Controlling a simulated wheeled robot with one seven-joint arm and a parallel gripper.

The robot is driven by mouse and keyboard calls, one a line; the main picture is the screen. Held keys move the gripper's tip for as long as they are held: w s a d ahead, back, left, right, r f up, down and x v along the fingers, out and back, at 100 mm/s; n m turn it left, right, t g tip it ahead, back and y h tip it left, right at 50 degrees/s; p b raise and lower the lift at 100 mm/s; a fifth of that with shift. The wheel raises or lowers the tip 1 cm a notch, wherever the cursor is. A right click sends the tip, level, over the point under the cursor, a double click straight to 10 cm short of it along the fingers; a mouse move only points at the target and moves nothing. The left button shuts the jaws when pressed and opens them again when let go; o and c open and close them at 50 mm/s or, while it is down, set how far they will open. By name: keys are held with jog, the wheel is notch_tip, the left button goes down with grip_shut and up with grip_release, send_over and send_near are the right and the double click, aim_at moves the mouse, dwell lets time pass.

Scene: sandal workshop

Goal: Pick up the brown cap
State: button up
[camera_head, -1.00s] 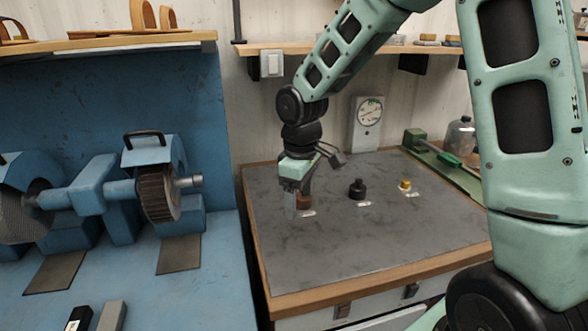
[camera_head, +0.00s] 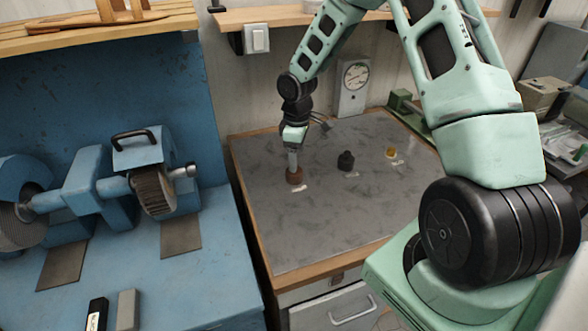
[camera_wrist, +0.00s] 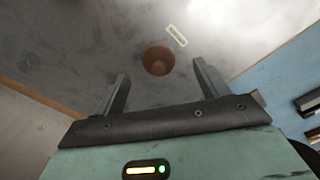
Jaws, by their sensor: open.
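The brown cap (camera_head: 294,176) stands on the grey-topped table at its left side, beside a small white label (camera_head: 299,189). My gripper (camera_head: 292,157) is above it, and in the head view its finger overlaps the cap's upper part. In the wrist view the cap (camera_wrist: 158,59) shows as a round brown top just past the fingertips. The fingers of my gripper (camera_wrist: 160,73) are open, one to each side of the cap's line, with nothing between them. I cannot tell the exact height left between fingertips and cap.
A dial gauge (camera_head: 353,85) stands behind. A blue grinding machine (camera_head: 140,180) is at the left. The table's front is clear.

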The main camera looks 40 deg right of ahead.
jog(key=shift+w+f+p, duration=0.2)
jog(key=shift+f+p, duration=0.5)
jog(key=shift+f, duration=1.1)
jog(key=shift+w+f+p, duration=0.2)
jog(key=shift+f+p, duration=0.45)
jog(key=shift+f, duration=1.1)
jog(key=shift+c, duration=0.3)
jog(key=c, duration=1)
